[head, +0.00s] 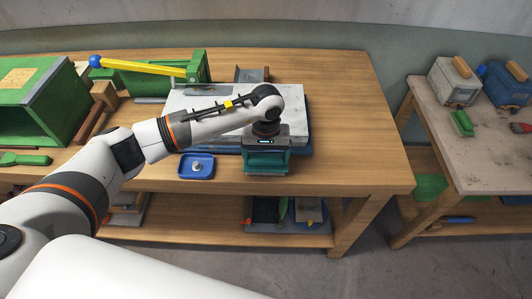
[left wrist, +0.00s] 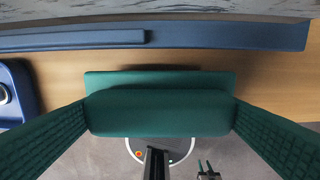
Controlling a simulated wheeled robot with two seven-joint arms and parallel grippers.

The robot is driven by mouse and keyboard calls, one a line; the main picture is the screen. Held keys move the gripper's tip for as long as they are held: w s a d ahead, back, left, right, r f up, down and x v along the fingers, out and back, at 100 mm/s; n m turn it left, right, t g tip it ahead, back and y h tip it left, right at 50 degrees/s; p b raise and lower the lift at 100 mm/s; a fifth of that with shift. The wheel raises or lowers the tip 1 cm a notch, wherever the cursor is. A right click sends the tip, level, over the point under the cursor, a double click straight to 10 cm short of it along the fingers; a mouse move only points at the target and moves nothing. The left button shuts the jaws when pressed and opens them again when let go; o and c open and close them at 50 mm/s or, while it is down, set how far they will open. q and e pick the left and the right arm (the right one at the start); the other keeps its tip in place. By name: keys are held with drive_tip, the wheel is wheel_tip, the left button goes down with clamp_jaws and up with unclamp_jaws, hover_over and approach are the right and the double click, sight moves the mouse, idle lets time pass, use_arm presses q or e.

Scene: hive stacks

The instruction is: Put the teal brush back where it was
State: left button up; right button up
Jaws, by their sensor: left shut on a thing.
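The teal brush (left wrist: 160,112) lies crosswise between the two dark green textured fingers of my left gripper (left wrist: 161,118) in the left wrist view. The fingers are shut on its two ends. A wider flat teal part shows behind its rounded body. In the head view my left gripper (head: 266,160) is at the front edge of the wooden table, with teal showing at and between its fingers. I cannot tell whether the brush touches the table.
A pale slab on a blue base (head: 305,151) lies just behind the gripper. A blue dish (head: 196,167) is close on its left. A green box (head: 35,100) and a yellow lever (head: 140,67) stand further left. The table's right part (head: 355,130) is clear.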

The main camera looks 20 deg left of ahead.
sight(266, 157)
use_arm(q)
drive_tip(key=shift+f, duration=0.2)
drive_tip(key=shift+f+b, duration=0.25)
drive_tip(key=shift+b, duration=0.1)
drive_tip(key=o, duration=0.7)
drive_tip(key=shift+r, duration=0.1)
drive_tip(key=shift+o, duration=0.2)
drive_tip(key=shift+r, duration=0.35)
wheel_tip(266, 157, up, 12)
drive_tip(key=b, duration=0.3)
drive_tip(key=shift+f, duration=0.15)
